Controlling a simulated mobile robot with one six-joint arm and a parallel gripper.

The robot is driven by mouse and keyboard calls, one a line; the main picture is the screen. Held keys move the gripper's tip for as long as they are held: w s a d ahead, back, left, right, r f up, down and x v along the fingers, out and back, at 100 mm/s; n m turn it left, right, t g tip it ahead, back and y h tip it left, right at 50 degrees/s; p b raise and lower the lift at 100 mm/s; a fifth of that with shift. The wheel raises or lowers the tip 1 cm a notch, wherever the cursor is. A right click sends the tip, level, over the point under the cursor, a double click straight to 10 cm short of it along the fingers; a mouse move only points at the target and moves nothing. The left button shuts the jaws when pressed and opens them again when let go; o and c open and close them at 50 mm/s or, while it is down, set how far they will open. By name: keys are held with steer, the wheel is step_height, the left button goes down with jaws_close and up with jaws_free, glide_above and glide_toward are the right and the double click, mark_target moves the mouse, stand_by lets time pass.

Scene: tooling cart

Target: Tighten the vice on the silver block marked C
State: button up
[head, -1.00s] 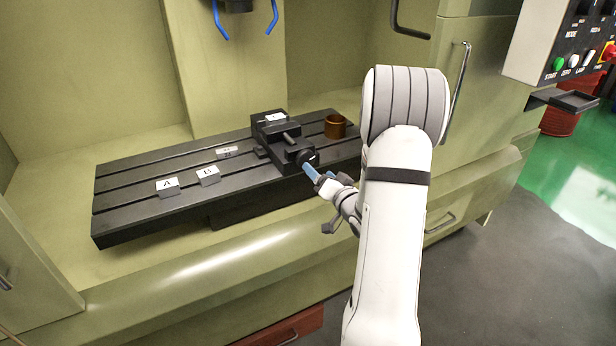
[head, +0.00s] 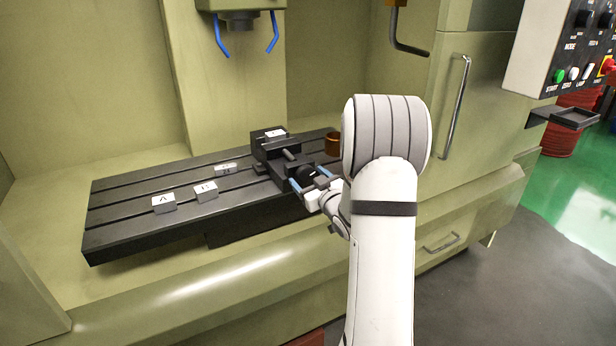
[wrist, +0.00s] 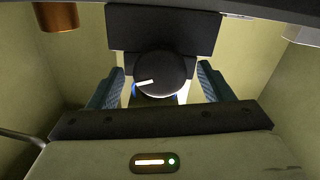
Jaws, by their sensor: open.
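In the wrist view the knob (wrist: 162,72), with a white mark, lies between the open fingers (wrist: 160,88), with gaps on both sides.
Labelled blocks A (head: 163,204) and B (head: 205,192), and one with an unclear label (head: 225,169), sit on the table (head: 120,222) left of the vice. A brown cup (head: 332,145) stands behind right. Blue nozzles (head: 220,36) hang above.

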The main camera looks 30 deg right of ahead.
steer(key=shift+w, duration=0.45)
steer(key=shift+c, duration=0.3)
steer(key=c, duration=0.9)
